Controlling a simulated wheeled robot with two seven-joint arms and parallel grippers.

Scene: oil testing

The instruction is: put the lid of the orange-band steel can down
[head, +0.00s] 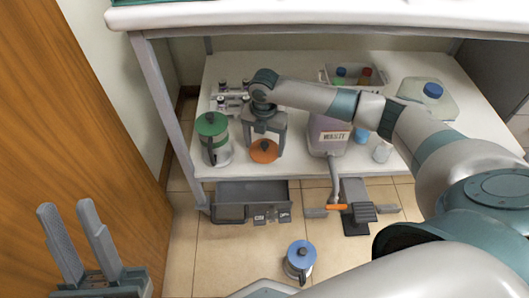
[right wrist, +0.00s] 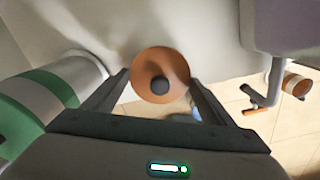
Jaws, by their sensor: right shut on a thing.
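My right gripper (right wrist: 160,83) is shut on the orange lid (right wrist: 160,75), a round disc with a dark knob. In the head view, the lid (head: 264,151) shows below my right gripper (head: 265,138), near the lower shelf's front edge. I cannot tell whether it touches the shelf. My left gripper (head: 78,238) is open and empty at the lower left.
A green-lidded can (head: 213,138) stands on the shelf (head: 228,167) left of the lid. The waste jug (head: 328,133) stands right, its pipe ending at an orange handle (head: 337,207). A blue-lidded can (head: 300,260) is lower down, in front.

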